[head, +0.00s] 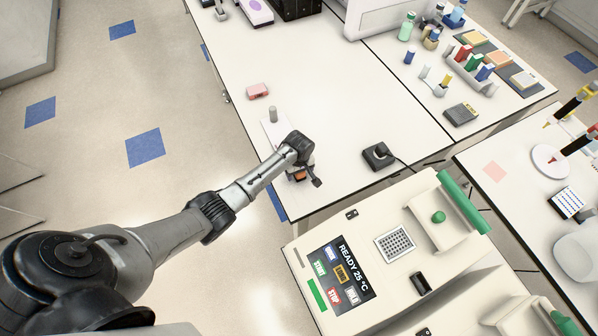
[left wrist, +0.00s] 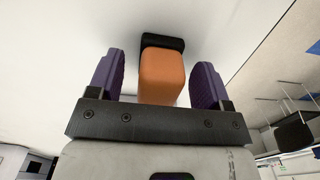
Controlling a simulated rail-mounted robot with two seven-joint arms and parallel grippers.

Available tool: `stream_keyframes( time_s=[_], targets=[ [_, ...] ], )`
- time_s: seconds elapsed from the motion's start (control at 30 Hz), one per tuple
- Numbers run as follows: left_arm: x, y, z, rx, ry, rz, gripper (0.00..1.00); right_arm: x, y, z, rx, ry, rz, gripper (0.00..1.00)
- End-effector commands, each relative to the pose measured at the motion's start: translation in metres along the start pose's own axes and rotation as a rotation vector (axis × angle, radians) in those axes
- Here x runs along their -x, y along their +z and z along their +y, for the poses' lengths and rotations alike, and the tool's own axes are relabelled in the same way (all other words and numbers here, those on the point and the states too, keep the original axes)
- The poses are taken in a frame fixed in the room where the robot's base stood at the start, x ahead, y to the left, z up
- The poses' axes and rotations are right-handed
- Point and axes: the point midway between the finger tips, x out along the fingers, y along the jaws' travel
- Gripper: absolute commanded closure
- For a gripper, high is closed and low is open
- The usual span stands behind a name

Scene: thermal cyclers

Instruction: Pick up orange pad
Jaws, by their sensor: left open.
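The orange pad (left wrist: 161,76) shows in the left wrist view as a rounded orange block with a black part (left wrist: 163,42) at its far end. It lies between the two purple fingers of my left gripper (left wrist: 160,80), with a gap to each finger. In the head view, my left gripper (head: 302,178) is over the near end of the white table, and a small bit of orange (head: 299,176) shows beneath it. Most of the pad is hidden there by the gripper. My left gripper is open. My right gripper is not in view.
A pink block (head: 257,91) and a white plate with a grey post (head: 273,115) stand left of the gripper. A black device (head: 379,156) with a cable sits to the right. A thermal cycler (head: 340,270) stands in front. The table's middle is clear.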

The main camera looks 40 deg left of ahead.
Motion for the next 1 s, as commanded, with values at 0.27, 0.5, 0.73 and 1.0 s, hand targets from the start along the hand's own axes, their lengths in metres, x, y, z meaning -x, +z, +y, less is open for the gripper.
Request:
stream_keyframes(
  time_s=[0.27, 0.5, 0.73, 1.0],
  targets=[
    [-0.0032, 0.0001, 0.0004, 0.0, 0.002, 0.001, 0.28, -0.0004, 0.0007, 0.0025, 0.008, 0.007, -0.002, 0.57],
    [-0.0031, 0.0001, 0.0004, 0.0, 0.002, 0.0, 0.47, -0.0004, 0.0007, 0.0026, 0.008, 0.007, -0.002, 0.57],
    [-0.0031, 0.0001, 0.0003, 0.0, 0.001, 0.0, 0.69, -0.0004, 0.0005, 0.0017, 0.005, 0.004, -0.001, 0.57],
    [-0.003, 0.0, 0.0003, 0.0, 0.002, 0.001, 0.82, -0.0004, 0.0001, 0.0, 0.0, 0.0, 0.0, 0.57]
  ],
)
